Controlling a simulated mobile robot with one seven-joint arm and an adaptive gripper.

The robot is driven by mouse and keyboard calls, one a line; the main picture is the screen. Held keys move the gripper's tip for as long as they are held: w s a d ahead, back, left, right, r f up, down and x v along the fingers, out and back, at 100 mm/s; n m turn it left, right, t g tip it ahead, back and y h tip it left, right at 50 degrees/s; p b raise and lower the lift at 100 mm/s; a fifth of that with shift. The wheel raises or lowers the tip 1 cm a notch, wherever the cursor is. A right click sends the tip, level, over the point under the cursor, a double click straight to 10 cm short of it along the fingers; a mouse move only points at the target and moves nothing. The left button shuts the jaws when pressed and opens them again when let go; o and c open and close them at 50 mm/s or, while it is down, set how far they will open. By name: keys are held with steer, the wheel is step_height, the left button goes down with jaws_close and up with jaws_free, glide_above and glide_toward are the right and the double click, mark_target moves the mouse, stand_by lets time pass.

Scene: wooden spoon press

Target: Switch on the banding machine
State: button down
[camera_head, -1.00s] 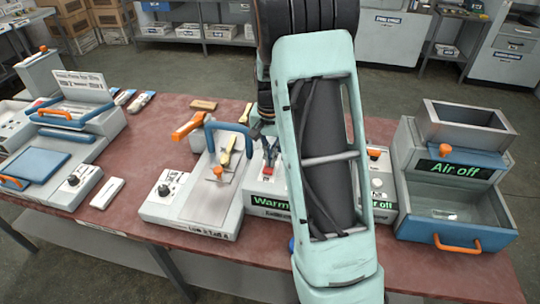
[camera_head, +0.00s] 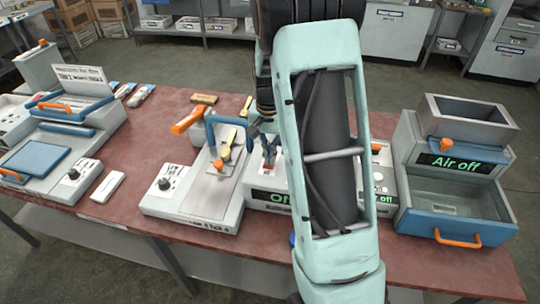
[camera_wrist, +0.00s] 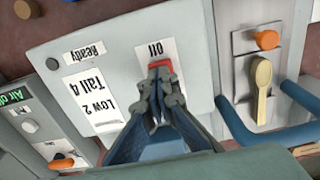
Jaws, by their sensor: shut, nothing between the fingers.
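A grey machine (camera_head: 254,192) stands in the middle of the table, partly hidden by my arm. The readable part of its green display shows "Of". In the wrist view its pale panel (camera_wrist: 105,55) carries labels "Ready", "Low 2 Tall 4" and "Off". A red switch (camera_wrist: 163,65) sits just by the "Off" label. My gripper (camera_wrist: 163,95) is shut and empty, its fingertips at the red switch and partly covering it; I cannot tell whether they touch it. In the head view my gripper (camera_head: 268,150) is over this machine, small and partly hidden.
Left of it is a press (camera_head: 195,205) with a blue handle, orange lever and wooden spoon (camera_wrist: 261,85). At the right stands an "Air off" unit (camera_head: 455,185) with an orange-handled drawer. Another blue-topped machine (camera_head: 35,158) is at the far left. Bare red table (camera_head: 140,150) lies between.

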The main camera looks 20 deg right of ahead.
step_height(320, 180, up, 14)
steer(key=p, duration=0.1)
steer(key=shift+s+a+p, duration=0.15)
steer(key=shift+s+p, duration=0.05)
steer(key=shift+p, duration=0.15)
steer(key=shift+a, duration=0.1)
